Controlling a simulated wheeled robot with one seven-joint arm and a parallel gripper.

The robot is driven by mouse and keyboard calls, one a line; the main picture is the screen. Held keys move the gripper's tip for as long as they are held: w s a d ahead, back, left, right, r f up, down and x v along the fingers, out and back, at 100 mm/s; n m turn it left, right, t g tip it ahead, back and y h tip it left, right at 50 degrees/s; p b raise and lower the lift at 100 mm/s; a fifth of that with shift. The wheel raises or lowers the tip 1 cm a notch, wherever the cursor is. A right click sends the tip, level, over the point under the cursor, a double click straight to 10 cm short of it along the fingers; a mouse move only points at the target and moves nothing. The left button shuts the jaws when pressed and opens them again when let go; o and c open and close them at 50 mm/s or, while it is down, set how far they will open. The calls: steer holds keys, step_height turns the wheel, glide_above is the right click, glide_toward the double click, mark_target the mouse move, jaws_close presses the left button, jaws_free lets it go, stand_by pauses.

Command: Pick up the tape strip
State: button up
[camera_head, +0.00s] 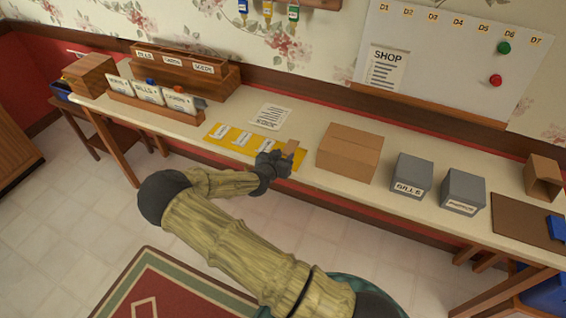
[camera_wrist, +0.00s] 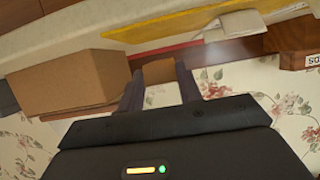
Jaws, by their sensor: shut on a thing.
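The tape strip (camera_head: 291,147) is a small brown piece that stands up from my gripper (camera_head: 284,156) in the head view. In the wrist view, the tape strip (camera_wrist: 159,74) shows as a tan-brown piece between the two dark fingers of my gripper (camera_wrist: 160,82). The fingers are shut on it. They are over the right end of the yellow mat (camera_head: 215,139), near the front edge of the table. The fingers hide part of the strip. I cannot tell whether the strip touches the table.
A closed cardboard box (camera_head: 350,152) stands just right of my gripper. Two grey bins, BILLS (camera_head: 411,175) and another (camera_head: 462,190), stand farther right. A printed sheet (camera_head: 270,117) lies behind the mat. A wooden card rack (camera_head: 155,116) stands at left.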

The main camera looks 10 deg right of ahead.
step_height(320, 180, up, 6)
steer(key=shift+b, duration=0.3)
stand_by(0.5)
